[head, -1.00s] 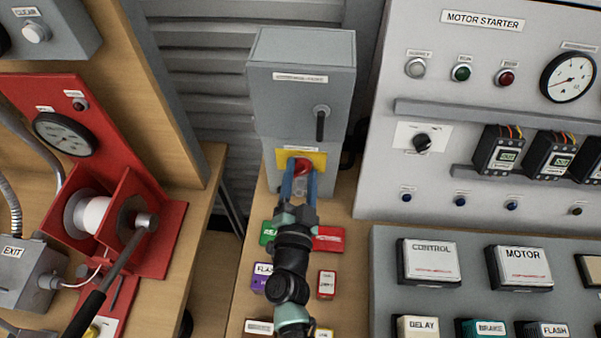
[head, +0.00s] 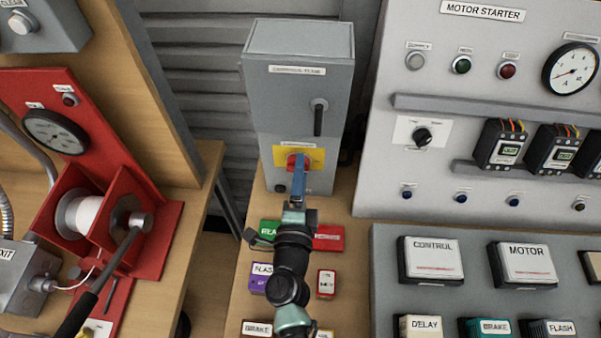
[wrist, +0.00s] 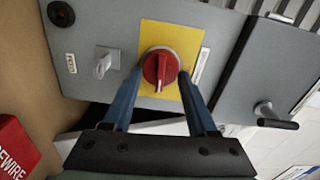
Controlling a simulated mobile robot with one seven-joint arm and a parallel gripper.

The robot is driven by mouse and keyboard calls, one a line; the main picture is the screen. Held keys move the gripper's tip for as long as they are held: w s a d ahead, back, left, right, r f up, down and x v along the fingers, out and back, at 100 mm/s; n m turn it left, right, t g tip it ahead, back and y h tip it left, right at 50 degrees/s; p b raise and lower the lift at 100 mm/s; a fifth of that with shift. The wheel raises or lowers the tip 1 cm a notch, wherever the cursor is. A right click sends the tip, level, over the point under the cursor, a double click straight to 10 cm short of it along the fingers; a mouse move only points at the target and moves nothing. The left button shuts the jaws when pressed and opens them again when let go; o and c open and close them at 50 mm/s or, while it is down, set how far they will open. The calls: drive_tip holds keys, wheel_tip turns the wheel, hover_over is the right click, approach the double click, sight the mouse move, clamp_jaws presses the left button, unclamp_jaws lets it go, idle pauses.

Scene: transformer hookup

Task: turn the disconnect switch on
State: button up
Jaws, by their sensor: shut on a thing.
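The disconnect switch is a red rotary knob (head: 291,162) on a yellow plate (head: 315,157), low on the front of a grey cabinet (head: 300,100). In the wrist view the red knob (wrist: 160,68) sits between the two blue fingers of my gripper (wrist: 162,78), one on each side. My gripper (head: 299,170) is shut on it. The knob's grip bar runs across the panel, at right angles to the cabinet's height. In the head view the fingers overlap and partly cover the knob.
A black-handled lever (head: 319,118) sits higher on the cabinet. A small grey fitting (wrist: 106,62) is beside the yellow plate. Several labelled blocks, such as the red one (head: 328,237), stand on the bench below. The motor starter panel (head: 385,180) stands at right, the red winch (head: 150,240) at left.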

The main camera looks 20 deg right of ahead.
drive_tip(key=shift+f+m, duration=0.1)
drive_tip(key=shift+m, duration=0.5)
drive_tip(key=o, duration=1.4)
drive_tip(key=shift+c, duration=0.2)
drive_tip(key=shift+s, duration=0.1)
drive_tip(key=b+v, duration=0.1)
drive_tip(key=v, duration=1.1)
drive_tip(key=shift+s+a+b, duration=0.15)
drive_tip(key=shift+s+b, duration=0.15)
drive_tip(key=shift+s, duration=0.05)
